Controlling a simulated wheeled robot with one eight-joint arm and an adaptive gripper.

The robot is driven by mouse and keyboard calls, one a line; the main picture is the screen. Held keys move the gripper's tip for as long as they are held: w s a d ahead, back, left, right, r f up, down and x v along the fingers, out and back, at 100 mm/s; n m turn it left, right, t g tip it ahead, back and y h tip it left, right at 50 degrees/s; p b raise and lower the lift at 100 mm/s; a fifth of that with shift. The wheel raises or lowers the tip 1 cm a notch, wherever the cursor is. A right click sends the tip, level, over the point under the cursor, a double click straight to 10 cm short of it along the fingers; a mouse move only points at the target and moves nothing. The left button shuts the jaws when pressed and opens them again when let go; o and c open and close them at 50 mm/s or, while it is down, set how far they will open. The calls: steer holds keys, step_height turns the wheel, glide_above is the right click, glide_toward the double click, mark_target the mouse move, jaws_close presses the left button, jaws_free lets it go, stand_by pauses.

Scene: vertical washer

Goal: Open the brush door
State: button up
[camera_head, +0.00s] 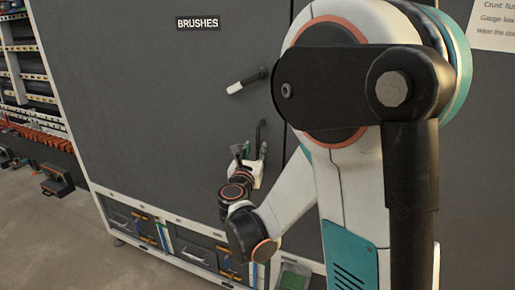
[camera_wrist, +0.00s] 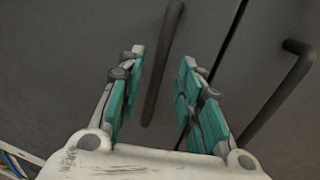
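The brush door (camera_head: 140,110) is a large dark grey panel with a "BRUSHES" label (camera_head: 198,22) near its top. It looks closed. In the wrist view, a dark bar handle (camera_wrist: 163,70) stands out from the grey panel, just left of a dark seam. My gripper (camera_head: 252,150) is low in front of the panel in the head view. In the wrist view my gripper (camera_wrist: 162,62) is open, its teal-padded fingers to either side of the bar. I see a gap on both sides. I cannot tell how deep the bar lies between the fingers.
A white-tipped lever (camera_head: 247,82) sticks out above my gripper. A second dark handle (camera_wrist: 275,95) is right of the seam. Shelves (camera_head: 28,75) stand at the far left.

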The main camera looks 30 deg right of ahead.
mark_target(257, 146)
steer(key=shift+b+x, duration=0.4)
steer(key=shift+x, duration=2.05)
jaws_close()
